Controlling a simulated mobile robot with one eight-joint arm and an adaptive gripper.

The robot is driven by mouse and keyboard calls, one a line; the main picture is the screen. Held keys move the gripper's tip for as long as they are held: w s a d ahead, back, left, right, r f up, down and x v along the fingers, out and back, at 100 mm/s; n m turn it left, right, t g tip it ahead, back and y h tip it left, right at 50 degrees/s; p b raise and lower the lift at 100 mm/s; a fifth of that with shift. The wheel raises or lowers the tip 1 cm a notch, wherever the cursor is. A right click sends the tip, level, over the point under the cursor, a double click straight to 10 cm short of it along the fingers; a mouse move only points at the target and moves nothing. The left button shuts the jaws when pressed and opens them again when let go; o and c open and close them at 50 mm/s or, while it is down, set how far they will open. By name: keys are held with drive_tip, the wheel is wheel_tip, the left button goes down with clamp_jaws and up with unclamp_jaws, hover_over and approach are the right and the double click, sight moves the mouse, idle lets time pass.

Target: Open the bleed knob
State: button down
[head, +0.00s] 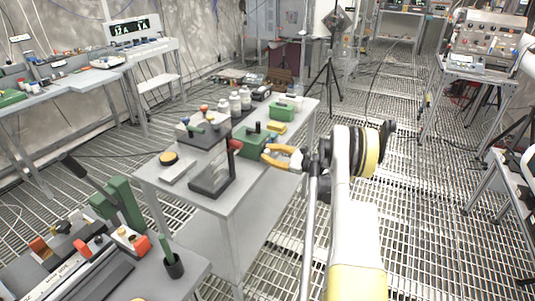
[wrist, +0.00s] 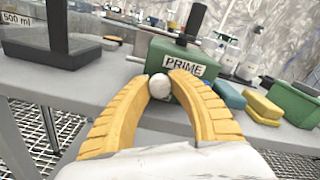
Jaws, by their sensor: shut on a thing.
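A small round pale grey knob (wrist: 159,87), which I take as the bleed knob, sits at the front of a green box (wrist: 188,68) with a PRIME label. My gripper (wrist: 161,78) has yellow ribbed fingers, one on each side of the knob, shut on it. In the head view my gripper (head: 269,154) reaches from the right to the green box (head: 256,143) on the grey table. The knob is hidden there behind the fingers. I cannot tell how far the knob is turned.
A dark stand with a red knob (head: 235,146) stands just left of my gripper. Blue (wrist: 228,96) and yellow (wrist: 262,108) blocks and another green box (wrist: 295,103) lie to the right in the wrist view. White bottles (head: 235,103) stand farther back.

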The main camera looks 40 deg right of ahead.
drive_tip(key=shift+n, duration=0.9)
drive_tip(key=c, duration=1.2)
unclamp_jaws()
drive_tip(key=shift+o, duration=0.2)
drive_tip(key=v, duration=1.2)
